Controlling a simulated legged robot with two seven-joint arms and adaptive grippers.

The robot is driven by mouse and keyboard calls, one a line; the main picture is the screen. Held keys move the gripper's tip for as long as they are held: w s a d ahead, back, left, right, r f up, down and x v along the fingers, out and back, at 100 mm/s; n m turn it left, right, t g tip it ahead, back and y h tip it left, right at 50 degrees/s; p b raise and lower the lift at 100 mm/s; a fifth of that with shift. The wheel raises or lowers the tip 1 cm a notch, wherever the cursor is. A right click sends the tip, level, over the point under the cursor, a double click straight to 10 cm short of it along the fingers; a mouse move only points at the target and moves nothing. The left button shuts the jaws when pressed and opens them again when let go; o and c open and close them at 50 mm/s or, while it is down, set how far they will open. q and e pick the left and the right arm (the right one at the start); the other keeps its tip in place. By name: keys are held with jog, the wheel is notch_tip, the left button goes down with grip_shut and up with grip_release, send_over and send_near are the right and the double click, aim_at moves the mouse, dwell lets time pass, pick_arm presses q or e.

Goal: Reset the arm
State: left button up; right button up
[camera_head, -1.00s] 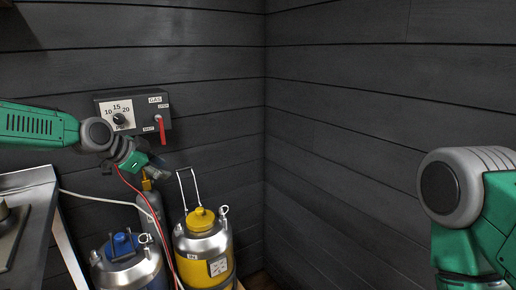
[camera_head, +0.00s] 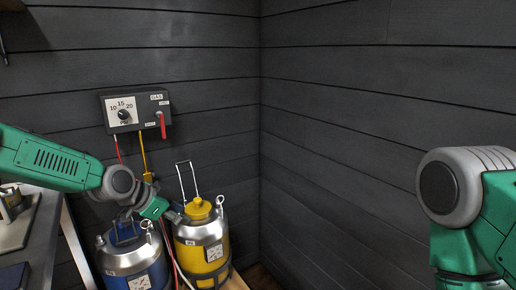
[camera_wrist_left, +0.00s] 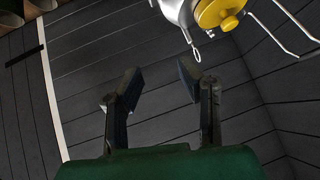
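My left gripper (camera_head: 178,214) hangs in front of the blue and yellow kegs in the head view, below the gas panel. In the left wrist view, its two dark fingers (camera_wrist_left: 160,78) stand apart with nothing between them. My left arm (camera_head: 60,165) comes in from the left edge. My right arm (camera_head: 455,195) shows at the right edge, bent. The right gripper is out of view.
A gas panel (camera_head: 135,110) with a dial and a red lever is on the wall. A yellow keg (camera_head: 203,250) and a blue keg (camera_head: 133,265) stand below it. A metal counter (camera_head: 45,235) is at the left. The space before the right wall is clear.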

pick_arm(q)
jog(key=s+d+f+n+g+y, duration=0.1)
jog(key=s+d+f+n+g, duration=0.1)
jog(key=s+f, duration=0.75)
jog(key=s+d+f+n+g, duration=0.1)
jog(key=s+d+f+n, duration=0.15)
jog(key=s+f, duration=0.7)
jog(key=s+a+f+n+g+y, duration=0.1)
jog(key=s+a, duration=0.3)
jog(key=s, duration=0.5)
jog(key=s+a+f+n+g+y, duration=0.1)
jog(key=s+a+f+n+y, duration=0.1)
jog(key=s, duration=0.7)
jog(key=s+a+f+n+g+y, duration=0.1)
jog(key=s+a+f+n, duration=0.2)
jog(key=s, duration=0.6)
jog(key=a, duration=0.2)
jog(key=shift+a+y, duration=0.3)
jog(key=shift+a, duration=0.05)
